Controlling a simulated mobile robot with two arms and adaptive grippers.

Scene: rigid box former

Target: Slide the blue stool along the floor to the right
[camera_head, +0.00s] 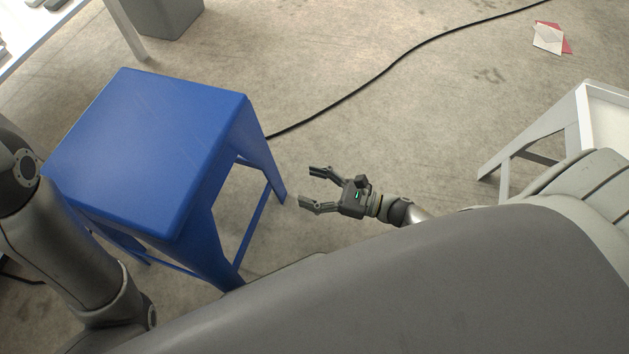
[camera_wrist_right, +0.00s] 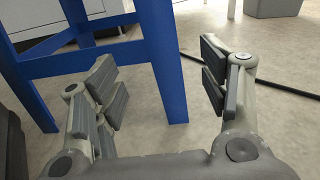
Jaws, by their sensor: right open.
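The blue stool (camera_head: 150,140) stands upright on the floor at the left in the head view, with a flat square seat. My right gripper (camera_head: 308,187) is open and empty, just right of the stool's right-hand leg, with its fingers pointing left at it. In the right wrist view a blue stool leg (camera_wrist_right: 165,60) rises just beyond the open fingers (camera_wrist_right: 160,85) of my right gripper, nearer the left finger. I cannot tell whether they touch. My left arm is at the left edge of the head view, beside the stool; its gripper is not seen.
A black cable (camera_head: 380,70) runs across the floor behind the stool. A grey and white stand (camera_head: 580,120) is at the right. A white table (camera_head: 60,30) and a grey bin (camera_head: 168,15) are at the back left. Papers (camera_head: 549,38) lie far right. Floor between stool and stand is mostly clear.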

